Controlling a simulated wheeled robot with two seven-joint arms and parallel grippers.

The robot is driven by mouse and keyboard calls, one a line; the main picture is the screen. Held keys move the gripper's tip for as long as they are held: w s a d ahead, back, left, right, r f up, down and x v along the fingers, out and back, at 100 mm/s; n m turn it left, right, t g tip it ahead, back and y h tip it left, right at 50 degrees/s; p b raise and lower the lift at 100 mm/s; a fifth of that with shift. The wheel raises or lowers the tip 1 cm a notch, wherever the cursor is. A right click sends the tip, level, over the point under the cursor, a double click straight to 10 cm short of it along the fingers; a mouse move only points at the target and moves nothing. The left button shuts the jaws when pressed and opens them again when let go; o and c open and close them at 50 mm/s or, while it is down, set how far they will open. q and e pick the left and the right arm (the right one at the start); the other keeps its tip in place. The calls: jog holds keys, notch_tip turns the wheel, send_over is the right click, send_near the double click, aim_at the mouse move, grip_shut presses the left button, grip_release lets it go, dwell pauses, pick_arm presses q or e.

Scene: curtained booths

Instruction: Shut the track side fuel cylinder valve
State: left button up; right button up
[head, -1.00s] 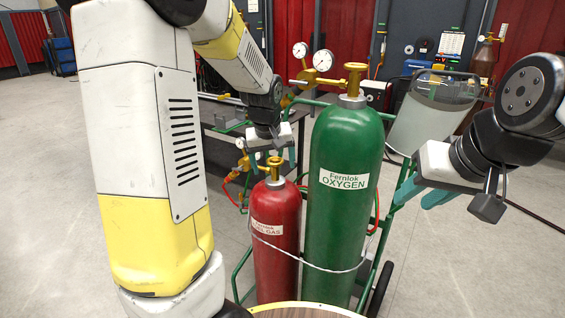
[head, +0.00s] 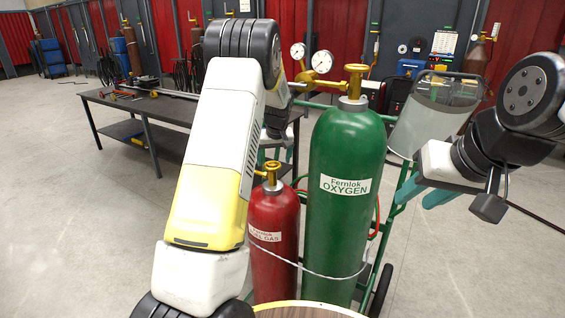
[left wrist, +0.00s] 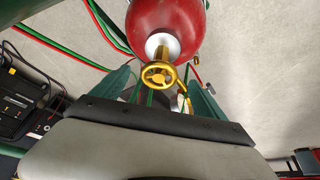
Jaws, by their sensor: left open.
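The red fuel gas cylinder (head: 272,215) stands upright left of the taller green oxygen cylinder (head: 345,235); its label is partly hidden by my left arm. Its gold valve handwheel (head: 271,171) sits on top and shows from above in the left wrist view (left wrist: 159,75). My left gripper (head: 277,152) is just above and behind the handwheel, partly hidden by my arm. In the left wrist view its open teal fingers (left wrist: 162,88) lie on either side of the handwheel, with gaps visible. My right gripper (head: 424,196) is open and empty, right of the green cylinder.
The green cylinder carries a gold valve (head: 355,80) and gauges (head: 321,62). Both cylinders stand on a green cart (head: 402,192), with a thin chain across them. A clear face shield (head: 436,108) is behind at right. A dark workbench (head: 170,108) is at left, with open floor before it.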

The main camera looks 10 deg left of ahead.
aim_at(272, 164)
pick_arm(q)
jog(key=w+f, duration=0.1)
jog(key=w+a+f, duration=0.1)
jog(key=f, duration=0.1)
jog(key=w+f, duration=0.1)
jog(key=shift+a+f, duration=0.2)
jog(key=shift+f, duration=0.1)
jog(key=c, duration=1.4)
jog(key=shift+o, duration=0.2)
jog(key=shift+m, duration=0.3)
